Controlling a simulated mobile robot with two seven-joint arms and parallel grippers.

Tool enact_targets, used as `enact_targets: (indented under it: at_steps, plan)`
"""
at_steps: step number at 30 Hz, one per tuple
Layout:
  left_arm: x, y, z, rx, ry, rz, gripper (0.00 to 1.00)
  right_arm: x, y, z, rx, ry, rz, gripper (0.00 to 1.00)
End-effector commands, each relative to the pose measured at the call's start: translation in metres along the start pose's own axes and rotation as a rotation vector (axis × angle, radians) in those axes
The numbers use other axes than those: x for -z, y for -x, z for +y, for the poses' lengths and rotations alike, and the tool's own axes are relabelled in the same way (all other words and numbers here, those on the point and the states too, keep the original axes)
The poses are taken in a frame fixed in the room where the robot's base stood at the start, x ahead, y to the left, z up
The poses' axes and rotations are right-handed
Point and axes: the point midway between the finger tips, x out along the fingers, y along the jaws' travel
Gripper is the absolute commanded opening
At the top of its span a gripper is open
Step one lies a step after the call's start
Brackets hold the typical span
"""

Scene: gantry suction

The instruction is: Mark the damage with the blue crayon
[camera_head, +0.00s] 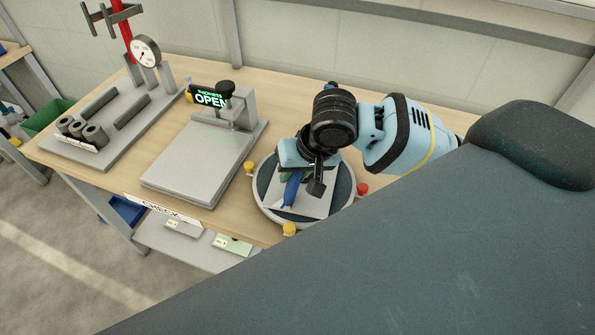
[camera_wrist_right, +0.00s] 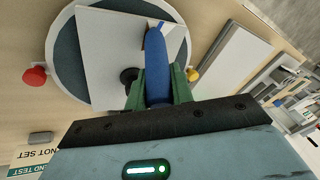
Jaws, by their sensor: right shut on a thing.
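My right gripper (camera_head: 286,174) is over the round stand at the bench's front right. Its green fingers, clear in the right wrist view (camera_wrist_right: 159,88), are shut on the blue crayon (camera_wrist_right: 157,62). The crayon also shows in the head view (camera_head: 292,188), pointing down over a pale square plate (camera_head: 315,208). The plate lies on the round stand (camera_head: 264,203) with a dark top. The plate also shows in the right wrist view (camera_wrist_right: 108,40). I cannot tell whether the tip touches it. My left gripper is not in view.
A red knob (camera_head: 363,189) and yellow knobs (camera_head: 249,168) ring the stand. A black round-ended part (camera_head: 316,187) is close beside the crayon. Left of it stand a flat metal fixture (camera_head: 190,165) with an OPEN display (camera_head: 209,98) and a dial gauge (camera_head: 146,50).

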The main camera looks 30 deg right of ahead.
Motion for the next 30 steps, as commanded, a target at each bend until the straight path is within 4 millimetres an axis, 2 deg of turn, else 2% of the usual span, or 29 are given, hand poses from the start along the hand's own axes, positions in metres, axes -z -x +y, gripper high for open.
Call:
enact_targets:
  at_steps: [23, 30]
  plan:
    - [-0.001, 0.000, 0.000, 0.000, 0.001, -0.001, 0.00, -0.001, -0.005, -0.009, -0.002, 0.001, -0.008, 0.00]
    - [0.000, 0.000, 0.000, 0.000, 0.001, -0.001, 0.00, 0.002, 0.005, -0.012, -0.001, 0.001, -0.005, 0.00]
